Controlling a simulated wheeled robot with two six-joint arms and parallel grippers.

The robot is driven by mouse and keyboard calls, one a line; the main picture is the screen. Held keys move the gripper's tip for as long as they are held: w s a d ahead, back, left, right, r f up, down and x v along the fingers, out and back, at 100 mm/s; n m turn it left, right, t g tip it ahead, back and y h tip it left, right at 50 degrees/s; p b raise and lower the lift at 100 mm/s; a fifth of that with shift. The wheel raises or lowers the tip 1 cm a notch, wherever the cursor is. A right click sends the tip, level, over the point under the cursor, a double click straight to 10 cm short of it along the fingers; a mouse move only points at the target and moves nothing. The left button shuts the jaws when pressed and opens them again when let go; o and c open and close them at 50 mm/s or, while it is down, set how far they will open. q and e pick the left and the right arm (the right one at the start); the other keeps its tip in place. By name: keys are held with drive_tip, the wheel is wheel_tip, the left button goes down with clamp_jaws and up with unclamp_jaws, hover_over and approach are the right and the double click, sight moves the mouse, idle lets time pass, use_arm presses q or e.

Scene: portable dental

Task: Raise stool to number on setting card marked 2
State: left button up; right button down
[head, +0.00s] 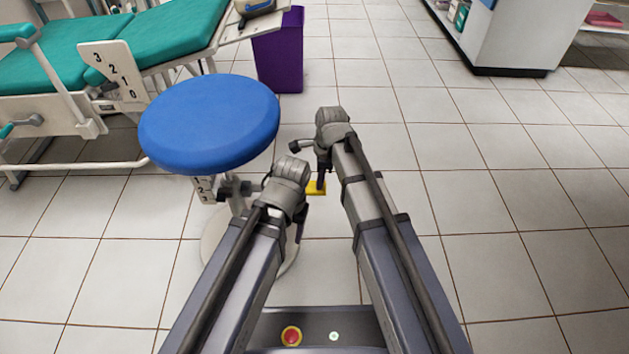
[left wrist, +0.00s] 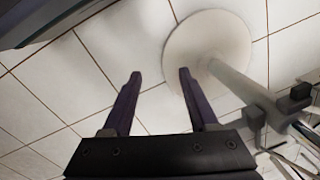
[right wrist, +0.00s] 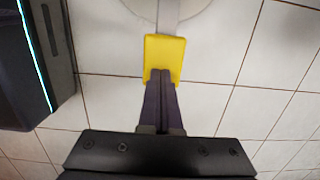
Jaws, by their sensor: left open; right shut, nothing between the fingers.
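The stool has a round blue seat (head: 210,122). A white plate with small digits (head: 203,188) shows below the seat, partly hidden. The stool's pale round base (left wrist: 205,42) and post (left wrist: 235,82) show in the left wrist view. A yellow pedal (right wrist: 165,58) sticks out from the base on a grey bar. My right gripper (right wrist: 161,76) is shut and empty, its tips at the pedal's near edge; I cannot tell whether they touch. My left gripper (left wrist: 160,74) is open and empty, above the floor beside the base. I cannot make out a separate setting card.
A green dental chair (head: 170,35) stands at the back left, with a white plate reading 3 2 1 0 (head: 115,75). A purple bin (head: 279,50) stands behind the stool. A white cabinet (head: 520,35) is at the back right. The tiled floor at right is clear.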

wheel_tip(320, 180, up, 11)
drive_tip(key=d+p, duration=0.1)
drive_tip(key=p, duration=0.9)
drive_tip(key=shift+d, duration=0.35)
drive_tip(key=shift+w, duration=0.1)
drive_tip(key=s+d+n+h, duration=0.1)
drive_tip(key=s+d+n, duration=1.05)
drive_tip(key=n, duration=0.65)
drive_tip(key=s+a+r+n+h+p, duration=0.1)
drive_tip(key=s+a+r+n+p, duration=0.35)
drive_tip(key=a, duration=0.55)
wheel_tip(320, 180, up, 37)
drive_tip(key=s+p, duration=0.1)
drive_tip(key=p, duration=3.6)
drive_tip(key=shift+r+m, duration=0.15)
drive_tip(key=shift+m, duration=0.2)
drive_tip(key=shift+a, duration=0.1)
